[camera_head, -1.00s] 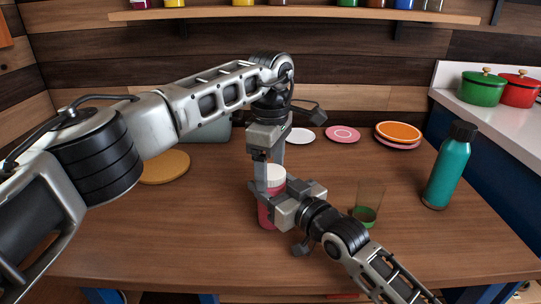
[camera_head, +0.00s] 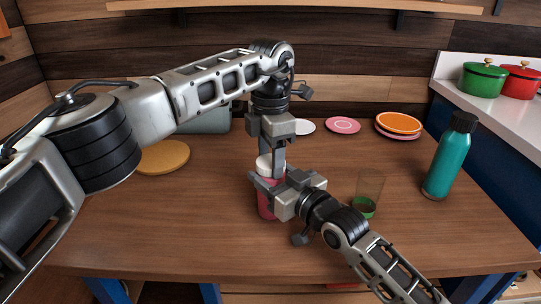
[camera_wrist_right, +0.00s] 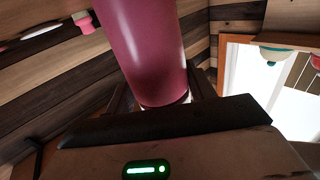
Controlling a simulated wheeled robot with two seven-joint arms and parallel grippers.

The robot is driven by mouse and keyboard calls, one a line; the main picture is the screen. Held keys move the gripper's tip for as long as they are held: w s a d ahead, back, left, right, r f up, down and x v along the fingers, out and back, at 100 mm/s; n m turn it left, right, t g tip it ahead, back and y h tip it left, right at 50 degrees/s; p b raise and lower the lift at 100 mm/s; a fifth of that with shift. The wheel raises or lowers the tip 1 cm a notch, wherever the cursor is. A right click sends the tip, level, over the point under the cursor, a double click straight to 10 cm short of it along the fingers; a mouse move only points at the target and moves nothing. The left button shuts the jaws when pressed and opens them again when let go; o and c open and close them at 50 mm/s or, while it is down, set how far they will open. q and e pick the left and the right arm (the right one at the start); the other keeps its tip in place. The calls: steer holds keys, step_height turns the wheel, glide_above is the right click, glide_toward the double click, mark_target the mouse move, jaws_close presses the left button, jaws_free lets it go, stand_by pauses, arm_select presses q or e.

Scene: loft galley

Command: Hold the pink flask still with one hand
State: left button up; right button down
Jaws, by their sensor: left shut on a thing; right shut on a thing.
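The pink flask (camera_head: 265,208) stands upright on the wooden table (camera_head: 200,225), with a white cap (camera_head: 263,164) on top. My right gripper (camera_head: 267,185) is shut around the flask's body from the right. The flask's pink side also fills the top of the right wrist view (camera_wrist_right: 145,50), between the fingers. My left gripper (camera_head: 272,162) comes down from above and is shut on the white cap. Its fingers partly hide the cap, and my right gripper hides part of the flask's body.
A clear glass with green contents (camera_head: 366,195) stands close right of my right gripper. A teal bottle (camera_head: 447,160) is farther right. A yellow round board (camera_head: 164,157) lies at left, and plates (camera_head: 398,123) lie at the back. The front of the table is clear.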

arm_select(q)
steer(key=n, duration=0.7)
steer(key=shift+n, duration=0.3)
steer(key=n, duration=0.4)
steer(key=shift+r+n, duration=0.1)
steer(key=shift+n, duration=0.3)
steer(key=shift+r, duration=0.2)
steer(key=shift+r, duration=0.9)
arm_select(e)
steer(key=shift+f, duration=0.1)
arm_select(q)
steer(key=shift+r, duration=2)
arm_select(e)
steer(key=shift+c, duration=2.2)
jaws_free()
